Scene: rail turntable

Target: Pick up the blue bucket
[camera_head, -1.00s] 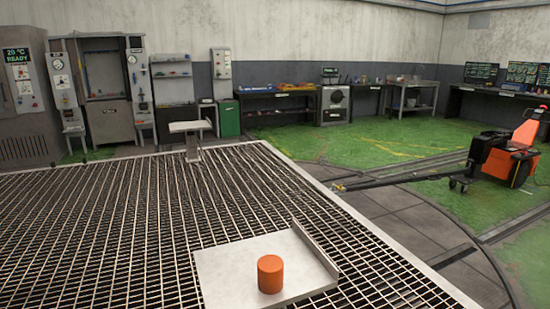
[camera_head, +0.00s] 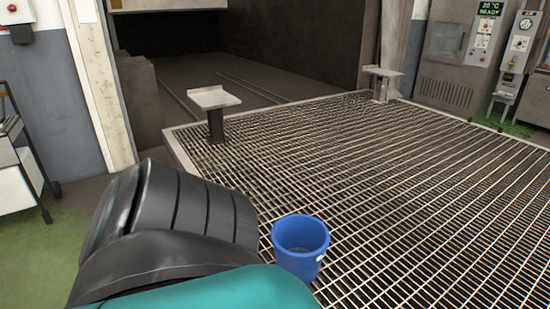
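The blue bucket (camera_head: 300,248) shows in the head view, low and just right of the middle. It is upright, and its round open top faces me. It appears to stand on the metal grating (camera_head: 400,190), near a large black and teal form at the lower left. The inside of the bucket looks empty. Neither of my grippers shows in the head view, and nothing visible holds the bucket.
The black and teal form may be part of my own body. A small pale stand (camera_head: 215,100) rises at the grating's far left corner, another (camera_head: 382,82) farther back. A wheeled cart (camera_head: 22,165) stands at the left wall. Grating right of the bucket is clear.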

